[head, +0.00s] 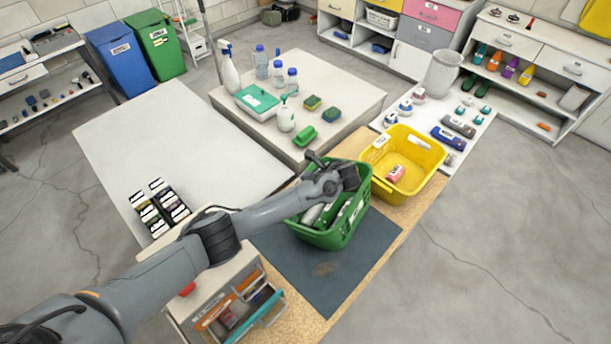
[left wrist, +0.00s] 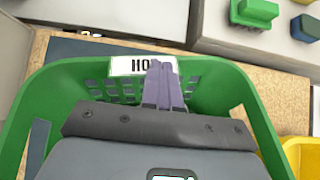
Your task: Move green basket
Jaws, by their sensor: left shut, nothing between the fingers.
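The green basket (head: 343,231) stands on a dark mat (head: 330,279) in the middle of the head view, with bottle-like items inside. My left gripper (head: 349,178) reaches over it from the left, near its far rim. In the left wrist view the basket (left wrist: 42,110) surrounds the gripper, and a white label (left wrist: 126,66) shows on its far wall. The purple-grey fingers (left wrist: 162,84) are shut together with nothing between them, in front of that wall and partly over the label. Whether they touch the wall cannot be told. The right gripper is not in view.
A yellow basket (head: 426,161) with a pink item stands just right of the green one. A low white table (head: 360,95) with spray bottles and sponges lies behind. A small cart (head: 213,303) with tools stands front left. The floor at right is clear.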

